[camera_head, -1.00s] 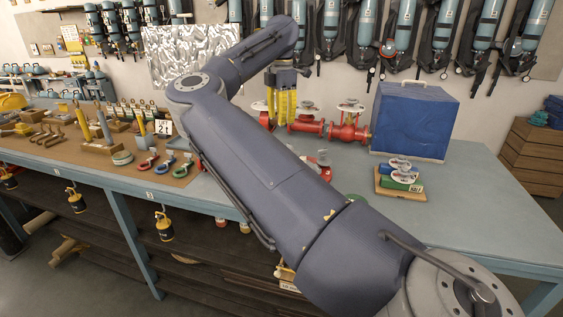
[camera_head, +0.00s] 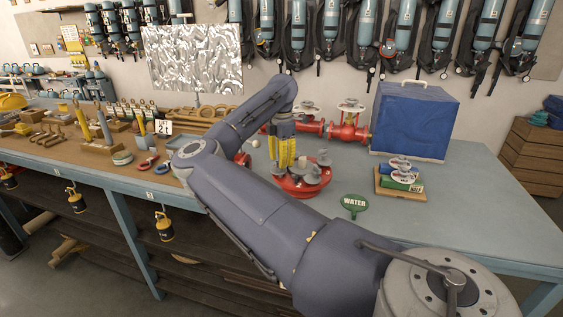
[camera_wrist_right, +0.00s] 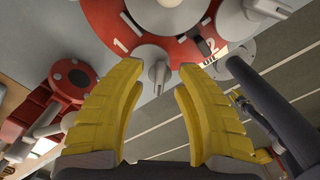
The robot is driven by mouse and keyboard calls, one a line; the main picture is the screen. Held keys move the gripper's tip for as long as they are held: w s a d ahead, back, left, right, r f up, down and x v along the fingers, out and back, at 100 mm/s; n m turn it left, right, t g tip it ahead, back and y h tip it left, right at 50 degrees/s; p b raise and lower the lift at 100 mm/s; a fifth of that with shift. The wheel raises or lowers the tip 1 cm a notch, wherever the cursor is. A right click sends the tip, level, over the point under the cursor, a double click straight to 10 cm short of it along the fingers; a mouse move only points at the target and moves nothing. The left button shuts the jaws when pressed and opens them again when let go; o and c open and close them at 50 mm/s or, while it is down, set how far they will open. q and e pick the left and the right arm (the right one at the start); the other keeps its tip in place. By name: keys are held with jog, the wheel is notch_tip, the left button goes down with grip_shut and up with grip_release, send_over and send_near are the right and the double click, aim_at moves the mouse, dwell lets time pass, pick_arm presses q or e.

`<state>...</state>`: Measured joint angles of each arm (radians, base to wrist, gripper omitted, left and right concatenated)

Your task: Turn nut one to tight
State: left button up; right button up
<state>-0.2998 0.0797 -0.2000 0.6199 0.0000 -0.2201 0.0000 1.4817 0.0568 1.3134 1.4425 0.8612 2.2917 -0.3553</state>
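A round red plate (camera_head: 290,189) with several grey nuts lies on the bench; it also shows in the right wrist view (camera_wrist_right: 98,20) with white numbers 1 and 2. Nut one (camera_wrist_right: 151,56), beside the number 1, is a grey round knob with a narrow pointer-like tab. My right gripper (camera_head: 284,166) is over the left part of the plate, pointing down. In the right wrist view its yellow fingers (camera_wrist_right: 160,74) are apart, with nut one's tab between their tips; contact cannot be told. Nut two (camera_wrist_right: 238,60) is to the right. My left gripper is out of view.
A green WATER sign (camera_head: 355,203) lies right of the plate. Red pipework with valves (camera_head: 348,132) and a blue case (camera_head: 414,122) stand behind. A small board with valve handles (camera_head: 401,182) is to the right. The bench's right front is clear.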

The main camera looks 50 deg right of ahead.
jog(key=shift+f, duration=0.35)
jog(key=shift+c, duration=0.2)
grip_shut()
